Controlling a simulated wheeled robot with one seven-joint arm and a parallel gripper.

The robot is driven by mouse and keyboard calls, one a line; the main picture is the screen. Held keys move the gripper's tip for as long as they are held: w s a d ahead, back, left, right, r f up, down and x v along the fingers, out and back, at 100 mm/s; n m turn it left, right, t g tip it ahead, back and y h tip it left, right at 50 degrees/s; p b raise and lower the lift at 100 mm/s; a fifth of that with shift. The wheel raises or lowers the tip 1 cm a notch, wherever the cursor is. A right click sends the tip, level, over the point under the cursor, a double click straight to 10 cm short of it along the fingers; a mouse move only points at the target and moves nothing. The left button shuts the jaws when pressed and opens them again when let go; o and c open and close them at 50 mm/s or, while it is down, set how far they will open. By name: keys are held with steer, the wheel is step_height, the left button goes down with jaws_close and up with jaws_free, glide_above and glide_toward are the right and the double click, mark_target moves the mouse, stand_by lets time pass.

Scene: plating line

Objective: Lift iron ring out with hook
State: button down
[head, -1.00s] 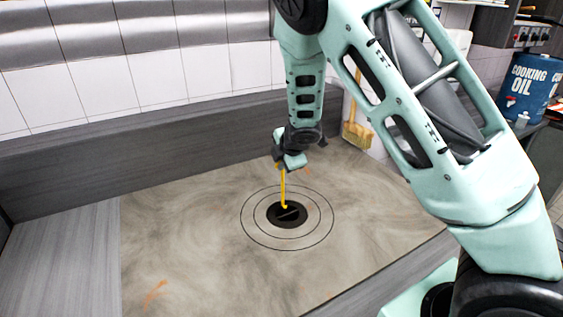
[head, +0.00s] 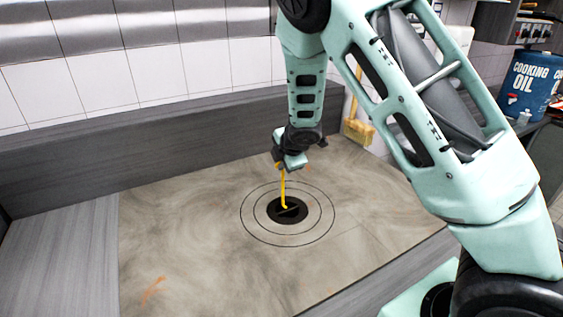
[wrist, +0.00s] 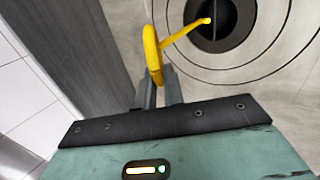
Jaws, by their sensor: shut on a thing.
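The iron rings (head: 322,212) lie flat as concentric circles around a round black centre (head: 277,210) in the worn metal top. The rings also show in the wrist view (wrist: 270,40). My gripper (head: 283,167) is above and slightly behind the centre, shut on the yellow hook (head: 284,187). The hook hangs down, and its bent tip shows over the dark centre in the wrist view (wrist: 182,33). A thin bar crosses the centre. I cannot tell whether the tip touches it. My gripper's fingers also show in the wrist view (wrist: 158,88).
A grey raised ledge (head: 130,160) runs along the back below the tiled wall. A yellow brush (head: 358,130) stands at the back right. A blue cooking oil drum (head: 527,85) is at the far right. The plate around the rings is clear.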

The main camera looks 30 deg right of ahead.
steer(key=shift+f+b, duration=0.9)
steer(key=shift+f, duration=0.15)
steer(key=shift+s, duration=0.15)
stand_by(0.3)
steer(key=shift+s+b, duration=0.35)
steer(key=shift+b, duration=0.1)
steer(key=shift+s, duration=0.15)
steer(key=shift+s+b, duration=0.35)
steer(key=shift+s, duration=0.1)
steer(key=shift+r, duration=0.15)
